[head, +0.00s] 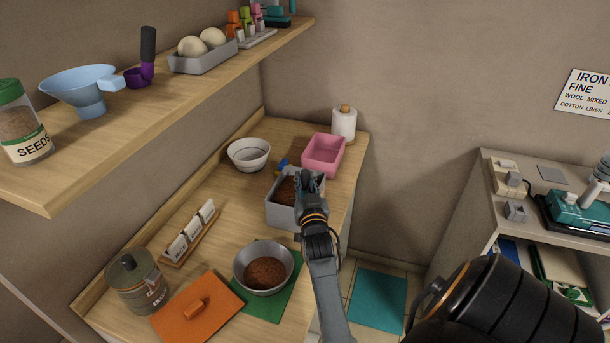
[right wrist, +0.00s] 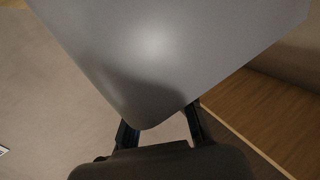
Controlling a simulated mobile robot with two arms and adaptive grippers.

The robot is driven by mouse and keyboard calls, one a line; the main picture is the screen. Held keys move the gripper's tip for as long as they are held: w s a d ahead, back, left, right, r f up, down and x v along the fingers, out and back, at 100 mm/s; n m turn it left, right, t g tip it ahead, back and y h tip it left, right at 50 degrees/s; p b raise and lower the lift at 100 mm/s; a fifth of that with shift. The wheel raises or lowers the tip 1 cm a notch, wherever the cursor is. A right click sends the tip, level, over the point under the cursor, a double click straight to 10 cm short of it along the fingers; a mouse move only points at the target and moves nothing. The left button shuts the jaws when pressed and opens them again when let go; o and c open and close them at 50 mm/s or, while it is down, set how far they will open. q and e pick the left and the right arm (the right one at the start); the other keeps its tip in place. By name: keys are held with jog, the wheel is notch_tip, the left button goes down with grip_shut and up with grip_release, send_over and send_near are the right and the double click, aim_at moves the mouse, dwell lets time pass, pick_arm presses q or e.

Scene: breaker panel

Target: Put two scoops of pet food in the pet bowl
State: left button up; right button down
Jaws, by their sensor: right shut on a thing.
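A grey bin (head: 281,215) with brown pet food (head: 285,190) in it stands near the counter's right edge. My right gripper (head: 309,184) is at its right side in the head view. In the right wrist view the fingers (right wrist: 160,130) close around the rounded corner of a large grey surface, which looks like the bin. I cannot tell whether the bin is raised. A silvery bowl (head: 245,254) holds brown food on a green mat (head: 272,305). A small blue piece (head: 282,164) shows behind the bin, mostly hidden. My left gripper is not in view.
A white bowl (head: 249,154), pink bin (head: 323,154) and paper roll (head: 344,124) stand at the back. An orange lid (head: 215,318), dark canister (head: 137,284) and label rack (head: 192,232) are at left. The shelf above holds a purple scoop (head: 141,75) and blue funnel (head: 80,85).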

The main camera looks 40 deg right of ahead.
dwell(0.6)
jog(key=shift+s+f+b, duration=0.2)
jog(key=shift+f+b, duration=0.05)
jog(key=shift+b, duration=0.3)
jog(key=m+b, duration=0.1)
jog(key=s+m+t+h+b, duration=0.1)
jog(key=b, duration=0.1)
jog(key=s+f+m+b, duration=0.1)
jog(key=b, duration=0.1)
jog(key=shift+s+d+h, duration=0.15)
jog(key=shift+d+h, duration=0.2)
jog(key=shift+h, duration=0.05)
jog(key=shift+r, duration=0.1)
notch_tip(320, 180, up, 11)
jog(key=p, duration=1)
jog(key=shift+r, duration=0.15)
